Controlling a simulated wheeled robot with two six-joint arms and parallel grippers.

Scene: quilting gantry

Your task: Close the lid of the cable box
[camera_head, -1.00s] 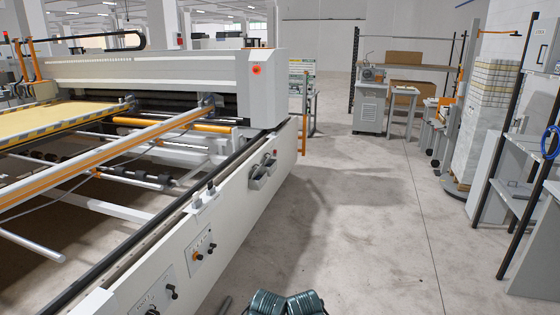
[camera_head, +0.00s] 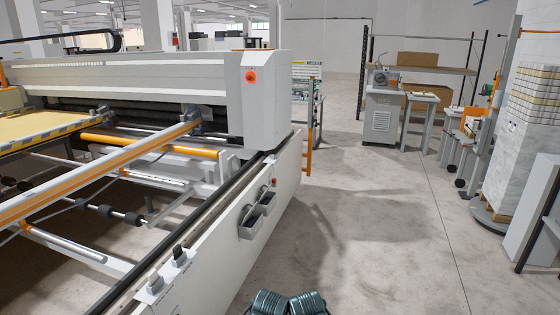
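No thing in view can be surely told as the cable box or its lid. Two small grey box-like fittings stick out from the white side panel of the long quilting machine, a nearer one (camera_head: 250,222) and a farther one (camera_head: 267,200). They look open at the top, but they are too small to tell whether either has a lid. Neither of my grippers is in view. Only dark ribbed parts, apparently of my own arms, show at the bottom middle edge.
The quilting gantry (camera_head: 150,72) fills the left side, with a red button (camera_head: 250,76) on its end housing. Concrete floor (camera_head: 370,235) is clear ahead and to the right. A grey machine cabinet (camera_head: 381,112) stands at the back; a wrapped pallet stack (camera_head: 513,150) stands at right.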

